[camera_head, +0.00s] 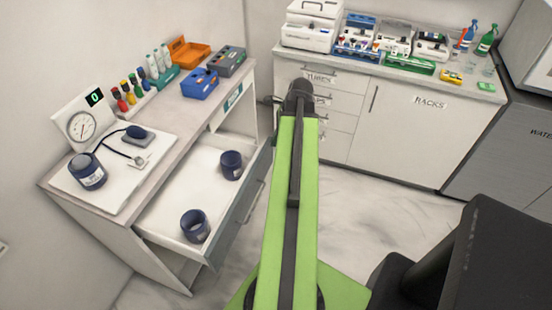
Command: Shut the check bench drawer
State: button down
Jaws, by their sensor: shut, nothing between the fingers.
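The check bench (60,183) stands at the left, with a pale top and a white body. Its drawer (172,206) is pulled well out to the right, with a grey front (238,215) and a bar handle (255,200). Two dark blue round pots stand in it, one near the back (231,165) and one near the front (195,226). My green arm reaches forward through the middle, to the right of the drawer front. My gripper (299,97) is at its far dark end, small and partly hidden, beyond the drawer. It is shut and holds nothing visible.
A white counter with drawers and a cupboard (405,125) lines the back. Pale floor (365,215) is clear right of my arm; a black object (490,255) fills the lower right.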

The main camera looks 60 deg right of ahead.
jog(key=s+d+m, duration=0.4)
jog(key=s+d, duration=0.1)
jog(key=s, duration=0.1)
jog(key=w+a+f+b, duration=0.2)
jog(key=w+f+b, duration=0.5)
jog(key=f+b, duration=0.2)
jog(key=shift+w+f+t+b, duration=0.15)
jog(key=shift+f+t+b, duration=0.15)
jog(key=shift+f+b, duration=0.15)
jog(key=shift+a, duration=0.1)
